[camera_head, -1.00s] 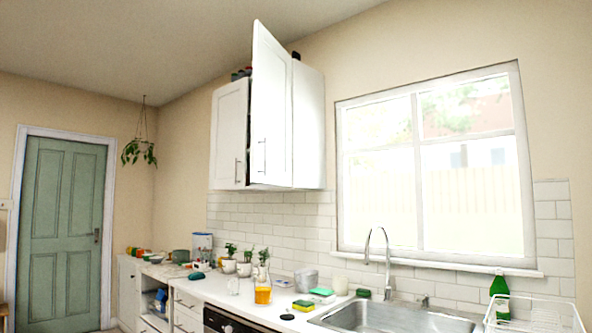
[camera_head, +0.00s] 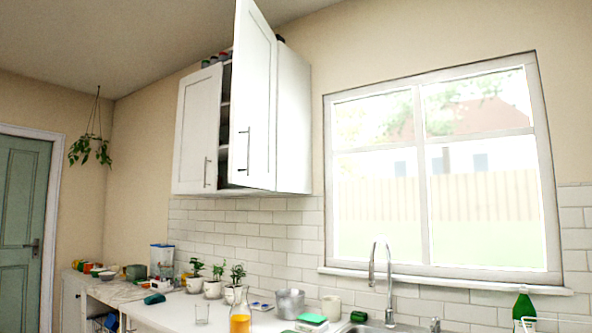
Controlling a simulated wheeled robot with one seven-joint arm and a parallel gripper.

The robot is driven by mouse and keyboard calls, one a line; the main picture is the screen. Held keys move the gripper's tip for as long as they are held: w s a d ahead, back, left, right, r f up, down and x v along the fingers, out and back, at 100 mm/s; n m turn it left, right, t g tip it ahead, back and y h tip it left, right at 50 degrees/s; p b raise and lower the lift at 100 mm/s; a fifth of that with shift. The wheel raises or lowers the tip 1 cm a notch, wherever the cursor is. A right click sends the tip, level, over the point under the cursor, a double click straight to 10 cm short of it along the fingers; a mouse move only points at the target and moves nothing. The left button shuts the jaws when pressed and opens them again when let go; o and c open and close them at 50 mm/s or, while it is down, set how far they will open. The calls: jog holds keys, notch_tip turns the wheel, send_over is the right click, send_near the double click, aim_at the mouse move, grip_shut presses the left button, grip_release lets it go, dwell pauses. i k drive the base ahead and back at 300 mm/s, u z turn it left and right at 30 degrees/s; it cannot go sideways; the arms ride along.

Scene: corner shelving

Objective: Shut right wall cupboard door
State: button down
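The white wall cupboard (camera_head: 294,125) hangs on the wall left of the window, above the tiles. Its right door (camera_head: 254,100) stands open, swung out toward me, with a dark vertical bar handle (camera_head: 244,150) near its left edge. A dark gap with shelf edges shows between the two doors. The left door (camera_head: 198,130) looks shut or nearly so, with its own bar handle (camera_head: 207,172). My gripper is not in view.
A counter (camera_head: 185,312) runs below the cupboard with potted plants, a glass, a bottle of orange liquid (camera_head: 240,318) and a metal pot (camera_head: 290,303). A tap (camera_head: 381,270) stands by the sink. The space before the door looks clear.

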aim_at(252, 152)
jog(key=u, duration=0.1)
jog(key=i, duration=0.85)
jog(key=u, duration=0.4)
